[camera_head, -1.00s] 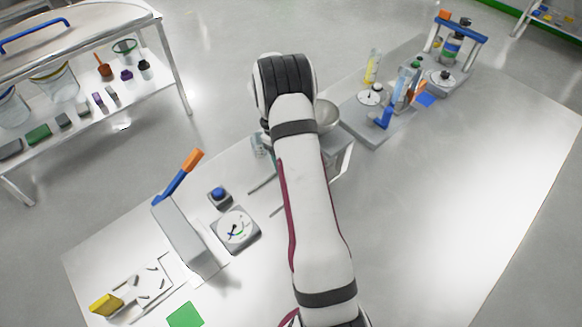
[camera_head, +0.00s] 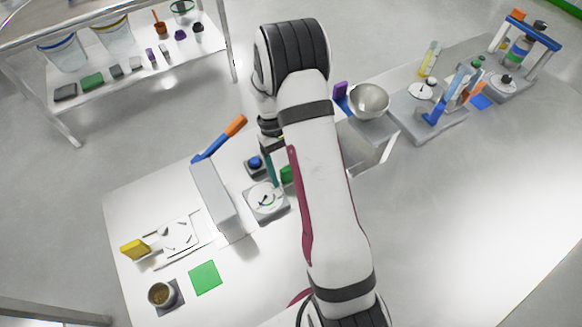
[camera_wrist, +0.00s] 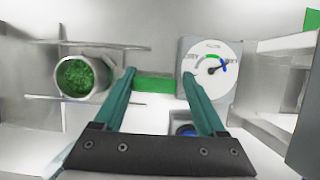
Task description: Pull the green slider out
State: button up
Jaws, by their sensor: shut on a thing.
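The green slider (camera_wrist: 155,85) shows in the wrist view as a flat green bar between my two teal fingertips. My gripper (camera_wrist: 158,84) is shut on it, one finger at each end of the visible part. In the head view, my gripper (camera_head: 275,170) is beside a small green piece (camera_head: 286,174), which appears to be the slider. My arm hides most of the fixture around it there. An open round outlet (camera_wrist: 80,76) filled with green granules lies left of the fingers in the wrist view.
A dial gauge (camera_head: 265,201) stands close by, also in the wrist view (camera_wrist: 212,66). A blue button (camera_head: 255,162) and a blue lever with orange grip (camera_head: 220,138) are left of my gripper. A steel bowl (camera_head: 369,100) stands right.

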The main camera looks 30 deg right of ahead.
jog(key=o, duration=0.3)
jog(key=v, duration=1.6)
jog(key=shift+f, duration=0.1)
jog(key=s+a+r+m+t, duration=0.2)
jog(key=s+a+r, duration=0.6)
jog(key=s, duration=0.3)
jog(key=s+a+f+m, duration=0.1)
jog(key=s+a, duration=0.1)
jog(key=s, duration=0.3)
jog(key=s+a+f+m+t+y, duration=0.1)
jog(key=s+a, duration=0.1)
jog(key=s, duration=0.3)
jog(key=s+a+f+m+t, duration=0.1)
jog(key=s+a+f, duration=0.1)
jog(key=s, duration=0.3)
jog(key=shift+s+m+y, duration=0.3)
jog(key=shift+s+y, duration=0.1)
